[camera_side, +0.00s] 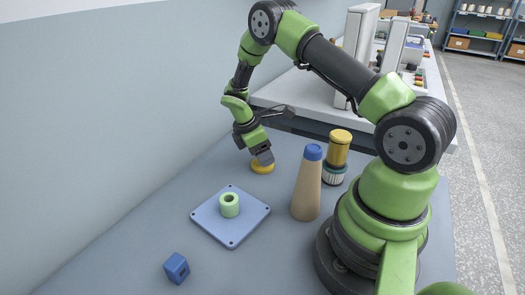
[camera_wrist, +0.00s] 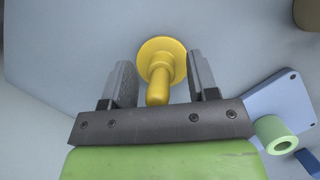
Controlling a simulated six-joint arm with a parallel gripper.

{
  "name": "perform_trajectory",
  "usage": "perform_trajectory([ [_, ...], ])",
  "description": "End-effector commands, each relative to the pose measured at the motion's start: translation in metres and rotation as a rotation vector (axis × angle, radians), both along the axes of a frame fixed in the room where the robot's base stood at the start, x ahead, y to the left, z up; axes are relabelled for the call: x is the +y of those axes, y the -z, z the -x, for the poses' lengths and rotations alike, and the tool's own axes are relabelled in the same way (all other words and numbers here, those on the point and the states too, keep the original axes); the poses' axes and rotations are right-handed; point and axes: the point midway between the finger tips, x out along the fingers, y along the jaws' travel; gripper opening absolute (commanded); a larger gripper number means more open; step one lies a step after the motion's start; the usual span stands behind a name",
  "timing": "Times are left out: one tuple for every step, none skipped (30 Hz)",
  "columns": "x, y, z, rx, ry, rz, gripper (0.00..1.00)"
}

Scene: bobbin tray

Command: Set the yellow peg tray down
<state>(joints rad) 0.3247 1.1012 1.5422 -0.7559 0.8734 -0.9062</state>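The yellow peg tray (camera_side: 262,168) is a round disc with an upright peg. In the side view its disc appears to rest on the blue-grey table, directly under my gripper (camera_side: 264,158). In the wrist view the peg of the tray (camera_wrist: 158,85) points toward the camera, between the two fingers of my gripper (camera_wrist: 162,80). A gap shows on each side of the peg, so the fingers are open around it and not touching it. In the side view the gripper hides most of the peg.
A blue square plate (camera_side: 245,232) bears a pale green ring (camera_side: 229,205) in front of the tray. A blue cube (camera_side: 176,268) lies nearer. A tan cone (camera_side: 306,190) with a blue top and a yellow cylinder (camera_side: 339,150) on a ribbed base stand right. The wall is left.

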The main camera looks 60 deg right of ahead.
Motion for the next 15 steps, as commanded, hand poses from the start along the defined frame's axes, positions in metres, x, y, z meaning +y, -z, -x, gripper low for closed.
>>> perform_trajectory([
  [0.000,0.000,0.000,0.000,0.000,0.000,0.54],
  [0.000,0.000,0.000,0.000,0.000,0.000,0.54],
  [0.000,0.000,0.000,0.000,0.000,0.000,0.54],
  [0.000,0.000,0.000,0.000,0.000,0.000,0.54],
  [0.000,0.000,0.000,0.000,0.000,0.000,0.54],
  [0.000,-0.001,0.000,0.000,0.000,0.000,0.54],
  [0.000,-0.003,0.000,-0.001,0.000,0.001,0.54],
  [0.000,-0.005,0.000,-0.001,0.000,0.000,0.54],
  [0.001,-0.009,-0.002,-0.003,-0.001,0.001,0.54],
  [0.002,-0.012,-0.003,-0.003,-0.001,0.001,0.54],
  [0.003,-0.017,-0.005,-0.004,-0.001,0.002,0.54],
  [0.006,-0.024,-0.007,-0.005,-0.001,0.002,0.54],
  [0.007,-0.029,-0.009,-0.005,-0.001,0.002,0.54],
  [0.009,-0.036,-0.010,-0.007,-0.001,0.001,0.54],
  [0.012,-0.044,-0.013,-0.007,-0.002,0.003,0.54],
])
